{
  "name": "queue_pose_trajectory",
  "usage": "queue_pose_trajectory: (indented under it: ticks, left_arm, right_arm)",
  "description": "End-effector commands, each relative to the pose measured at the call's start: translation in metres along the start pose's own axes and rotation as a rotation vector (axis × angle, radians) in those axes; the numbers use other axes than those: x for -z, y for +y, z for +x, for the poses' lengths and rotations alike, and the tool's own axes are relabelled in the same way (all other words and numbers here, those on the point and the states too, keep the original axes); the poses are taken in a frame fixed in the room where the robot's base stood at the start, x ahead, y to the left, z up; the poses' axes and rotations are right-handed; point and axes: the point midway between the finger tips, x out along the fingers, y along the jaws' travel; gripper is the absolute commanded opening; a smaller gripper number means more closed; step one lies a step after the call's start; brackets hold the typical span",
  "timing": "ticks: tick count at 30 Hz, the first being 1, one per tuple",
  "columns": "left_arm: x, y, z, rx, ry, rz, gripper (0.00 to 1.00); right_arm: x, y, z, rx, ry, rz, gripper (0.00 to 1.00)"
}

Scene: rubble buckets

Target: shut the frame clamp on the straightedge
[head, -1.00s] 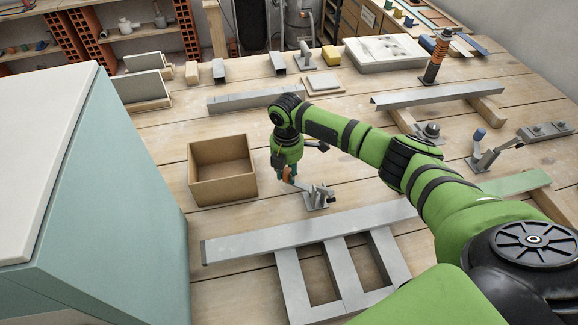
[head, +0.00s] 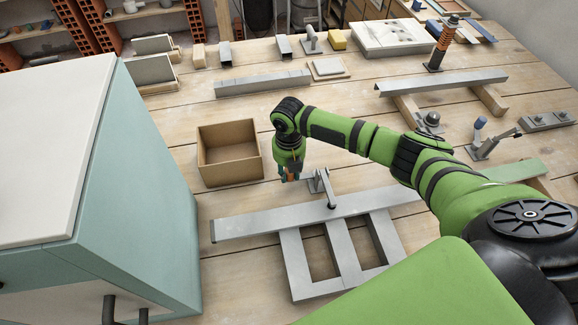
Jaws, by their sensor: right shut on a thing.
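The straightedge (head: 255,221) is a long grey bar lying across a grey ladder-like frame (head: 292,262) on the bench. The frame clamp (head: 319,181) is a small grey metal toggle clamp at the straightedge's far edge. Its arm reaches over the straightedge, with its dark tip at or just above the bar; contact is too small to tell. My right gripper (head: 290,180) points down just left of the clamp, shut on the clamp's orange handle, which its fingers mostly hide. My left gripper is out of view.
An open cardboard box (head: 230,172) stands left of my right gripper. A teal cabinet (head: 150,170) fills the left foreground. A second clamp (head: 487,145) with a blue grip stands at right. A channel bar (head: 440,83) lies on wooden blocks behind.

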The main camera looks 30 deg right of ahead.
Motion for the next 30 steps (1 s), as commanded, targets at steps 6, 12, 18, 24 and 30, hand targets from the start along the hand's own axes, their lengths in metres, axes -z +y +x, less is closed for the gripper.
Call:
queue_pose_trajectory:
  ticks: [6, 12, 18, 24, 30]
  left_arm:
    - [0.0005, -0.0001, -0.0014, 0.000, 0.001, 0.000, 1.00]
    - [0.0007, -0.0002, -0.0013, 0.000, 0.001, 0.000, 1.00]
    - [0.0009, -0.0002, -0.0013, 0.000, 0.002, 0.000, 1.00]
    - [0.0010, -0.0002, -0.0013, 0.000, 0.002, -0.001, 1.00]
    - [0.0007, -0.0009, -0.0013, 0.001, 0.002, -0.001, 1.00]
  right_arm:
    - [0.0038, -0.0014, 0.0011, 0.004, 0.005, -0.028, 0.00]
    - [0.0046, -0.0019, 0.0017, 0.005, 0.006, -0.029, 0.00]
    - [0.0050, -0.0022, 0.0022, 0.007, 0.007, -0.029, 0.53]
    - [0.0035, -0.0016, 0.0012, 0.004, 0.004, -0.026, 0.53]
    - [0.0021, -0.0011, -0.0046, 0.001, 0.001, -0.025, 0.53]
